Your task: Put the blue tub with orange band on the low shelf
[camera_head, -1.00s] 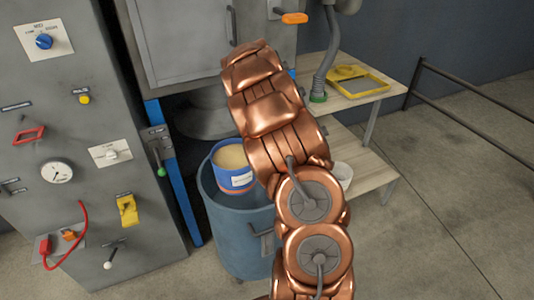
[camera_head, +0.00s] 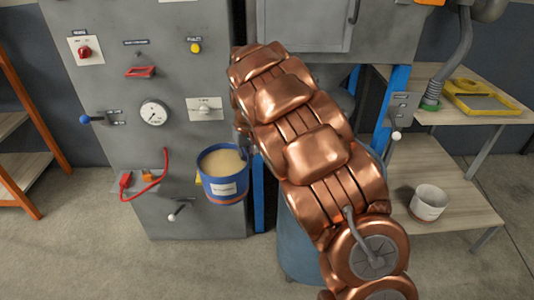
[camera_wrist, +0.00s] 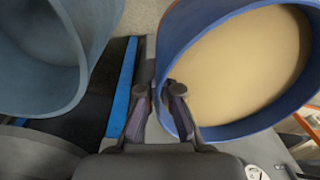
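The blue tub with orange band (camera_head: 224,190) is upright, full of a tan material, with a white label on its side. It hangs in front of a grey machine cabinet, left of a blue drum. In the wrist view the tub (camera_wrist: 185,45) fills the right side. My gripper (camera_wrist: 160,95) is shut on its wall, one finger inside the rim and one outside. In the head view my copper arm hides most of the gripper. A low wooden shelf (camera_head: 465,215) is at the right, under a wooden tabletop.
A white tub (camera_head: 428,203) stands on the low shelf. A yellow tray (camera_head: 480,98) lies on the tabletop (camera_head: 510,112) above. The large blue drum (camera_head: 298,245) stands between, partly behind my arm. An orange-framed rack (camera_head: 22,125) is at the far left. The front floor is clear.

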